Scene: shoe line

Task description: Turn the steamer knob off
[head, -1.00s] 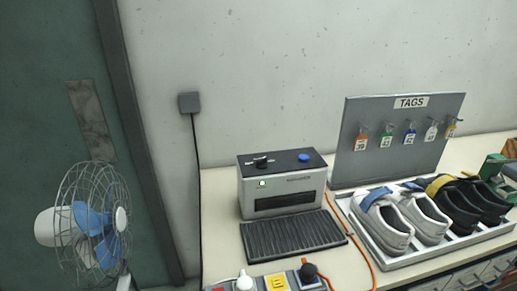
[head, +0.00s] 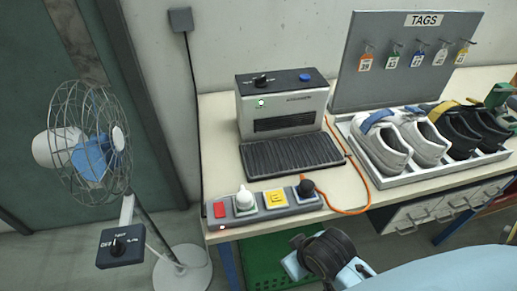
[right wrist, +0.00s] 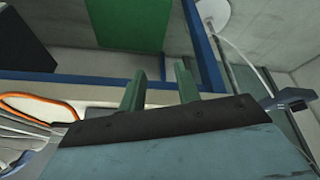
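The steamer (head: 285,122) is a grey box with a black top at the back of the bench. Its black knob (head: 262,79) sits on the left of the top, beside a blue button (head: 305,77). A green light (head: 261,103) glows on its front. The knob's exact setting is too small to read. My right arm comes in at the bottom right, in front of the bench and well short of the steamer. In the right wrist view my right gripper (right wrist: 160,88) has its two green fingers apart with nothing between them. My left gripper is not in view.
A power strip (head: 265,206) with plugs lies along the front edge, with an orange cord (head: 366,190) beside it. A shoe tray (head: 395,181) and tag board (head: 385,85) stand right. A fan (head: 92,148) with a switch box (head: 121,246) stands left.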

